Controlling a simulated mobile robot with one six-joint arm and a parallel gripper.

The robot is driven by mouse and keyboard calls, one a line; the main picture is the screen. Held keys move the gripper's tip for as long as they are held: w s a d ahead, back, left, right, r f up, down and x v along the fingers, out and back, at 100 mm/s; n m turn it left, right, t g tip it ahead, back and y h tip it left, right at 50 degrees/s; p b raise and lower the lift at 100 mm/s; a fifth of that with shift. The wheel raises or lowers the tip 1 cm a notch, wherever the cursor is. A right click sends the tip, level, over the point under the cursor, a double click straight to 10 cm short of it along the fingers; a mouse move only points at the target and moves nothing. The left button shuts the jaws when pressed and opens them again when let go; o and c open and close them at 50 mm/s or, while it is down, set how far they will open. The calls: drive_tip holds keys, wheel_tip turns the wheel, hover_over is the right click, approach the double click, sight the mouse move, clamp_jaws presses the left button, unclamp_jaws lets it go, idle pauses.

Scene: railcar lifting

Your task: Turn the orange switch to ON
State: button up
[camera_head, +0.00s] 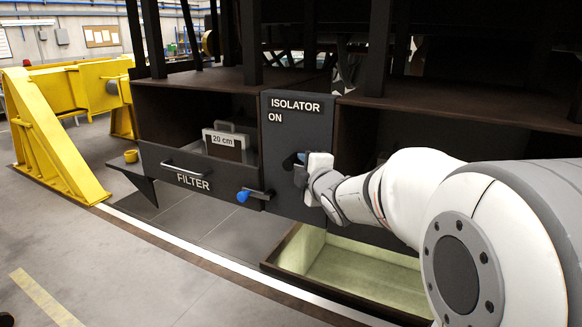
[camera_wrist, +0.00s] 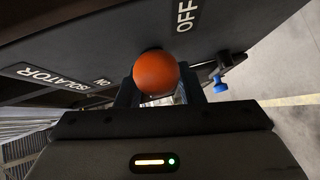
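The orange switch shows in the wrist view as a round orange knob (camera_wrist: 156,74) in front of the dark isolator panel (camera_wrist: 90,40). My gripper (camera_wrist: 160,90) has one dark finger on each side of the knob. I cannot tell whether the fingers press on it. The panel carries the words ISOLATOR, ON and OFF; the knob lies between the ON and OFF labels in the wrist view. In the head view, my gripper (camera_head: 298,163) is at the isolator panel (camera_head: 283,137), below the word ON. It hides the orange knob and the OFF label there.
Left of the panel are a FILTER drawer (camera_head: 200,179) with a bar handle, a blue-knobbed latch (camera_head: 244,196) and a box marked 20 cm (camera_head: 225,142). An open pale-lined tray (camera_head: 365,270) lies below the panel. A yellow stand (camera_head: 55,150) is at the far left.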

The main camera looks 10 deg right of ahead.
drive_tip(key=shift+w, duration=0.1)
clamp_jaws()
idle(0.4)
